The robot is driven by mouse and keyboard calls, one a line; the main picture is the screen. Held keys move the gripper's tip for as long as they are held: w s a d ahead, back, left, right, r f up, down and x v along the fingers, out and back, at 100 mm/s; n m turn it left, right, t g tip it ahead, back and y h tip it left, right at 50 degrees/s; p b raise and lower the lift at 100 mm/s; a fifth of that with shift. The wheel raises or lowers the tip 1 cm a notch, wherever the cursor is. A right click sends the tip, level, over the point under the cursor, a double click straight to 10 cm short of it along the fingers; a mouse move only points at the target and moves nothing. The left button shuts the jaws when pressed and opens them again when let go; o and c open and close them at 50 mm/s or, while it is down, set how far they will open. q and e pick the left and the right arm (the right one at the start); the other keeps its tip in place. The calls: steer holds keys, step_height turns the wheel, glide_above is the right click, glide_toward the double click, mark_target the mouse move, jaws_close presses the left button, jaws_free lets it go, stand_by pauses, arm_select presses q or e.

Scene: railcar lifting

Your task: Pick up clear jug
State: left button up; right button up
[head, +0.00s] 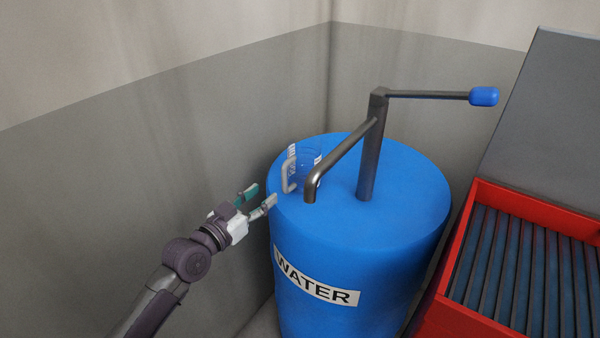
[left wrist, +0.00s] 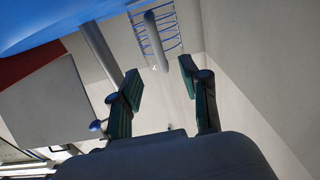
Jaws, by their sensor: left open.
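The clear jug (head: 307,164) stands on top of the blue water barrel (head: 340,250), behind the pump spout. It is see-through with blue markings, and its pale handle faces left, toward my left gripper (head: 261,196). The gripper is open and empty, at the barrel's left rim, a short way from the handle. In the left wrist view the jug (left wrist: 173,28) and its handle show at the top, beyond and between the spread fingers (left wrist: 160,72). The fingers look apart from the handle. My right gripper is not in view.
A dark pump post (head: 369,150) rises from the barrel, with a spout just right of the jug and a blue-tipped lever (head: 484,96) to the right. A red box (head: 500,190) with dark bars stands at right. Grey walls (head: 150,150) close in behind and left.

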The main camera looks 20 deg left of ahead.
mark_target(282, 180)
arm_select(q)
steer(key=x, duration=0.4)
steer(key=shift+w+a+f, duration=0.1)
steer(key=shift+w, duration=0.05)
steer(key=x, duration=0.5)
steer(key=shift+w+d+f+p, duration=0.2)
steer(key=shift+w+d+p, duration=0.05)
steer(key=shift+d+p, duration=0.1)
steer(key=shift+s+a, duration=0.1)
jaws_close()
